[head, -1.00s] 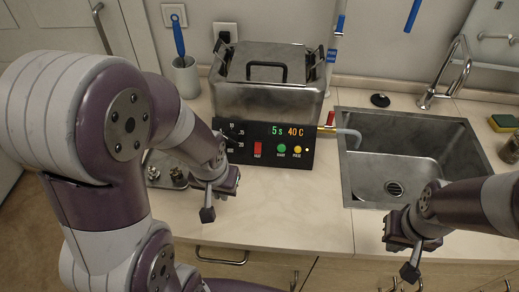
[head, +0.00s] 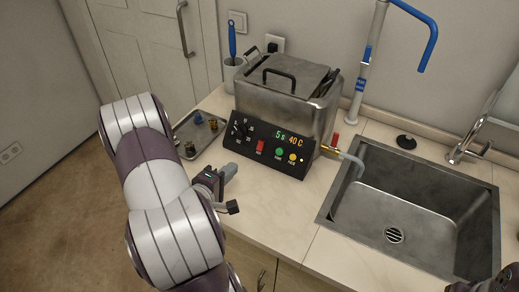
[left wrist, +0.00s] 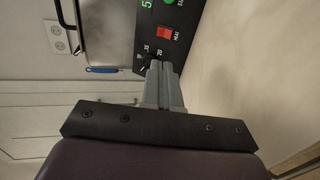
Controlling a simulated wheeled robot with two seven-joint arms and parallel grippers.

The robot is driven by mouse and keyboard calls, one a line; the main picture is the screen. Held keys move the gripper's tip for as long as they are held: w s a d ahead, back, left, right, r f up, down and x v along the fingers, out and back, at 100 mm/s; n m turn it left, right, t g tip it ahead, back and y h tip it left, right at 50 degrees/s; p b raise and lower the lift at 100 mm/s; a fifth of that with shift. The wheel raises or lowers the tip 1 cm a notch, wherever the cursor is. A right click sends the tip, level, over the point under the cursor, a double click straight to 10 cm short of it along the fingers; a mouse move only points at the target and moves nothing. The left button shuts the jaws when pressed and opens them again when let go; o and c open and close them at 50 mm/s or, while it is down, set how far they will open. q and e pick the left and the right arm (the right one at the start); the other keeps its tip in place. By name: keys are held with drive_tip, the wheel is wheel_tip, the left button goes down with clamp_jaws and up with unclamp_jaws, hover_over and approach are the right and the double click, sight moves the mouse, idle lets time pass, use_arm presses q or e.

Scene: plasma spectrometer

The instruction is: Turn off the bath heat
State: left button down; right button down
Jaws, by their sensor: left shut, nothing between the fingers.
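The bath (head: 285,95) is a lidded steel tank on the counter. Its black front panel (head: 225,143) carries a red rocker switch (head: 260,146), a green button (head: 279,152), a yellow button (head: 292,157) and a dial (head: 240,131). The display (head: 289,138) reads 5 s and 40 C. In the left wrist view the red switch (left wrist: 165,33) is marked HEAT and looks bright red. My left gripper (head: 232,169) is shut and empty, just in front of the panel's lower left. Its fingertips (left wrist: 160,64) show near the dial, apart from the switch. Part of my right arm shows at bottom right; its fingers are hidden.
A metal tray (head: 201,134) with small fittings lies left of the bath. The counter in front is clear.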

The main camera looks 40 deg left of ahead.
sight(261, 142)
use_arm(q)
drive_tip(key=x, duration=1.4)
drive_tip(key=shift+d+p, duration=0.1)
drive_tip(key=shift+p, duration=0.3)
drive_tip(key=p, duration=0.2)
drive_tip(key=r+g+p, duration=0.1)
drive_tip(key=p, duration=0.1)
drive_tip(key=shift+w+r+g, duration=0.25)
drive_tip(key=shift+r+g, duration=0.05)
drive_tip(key=shift+r, duration=0.05)
drive_tip(key=shift+f+b, duration=0.45)
drive_tip(key=shift+f, duration=0.25)
drive_tip(key=shift+r, duration=0.1)
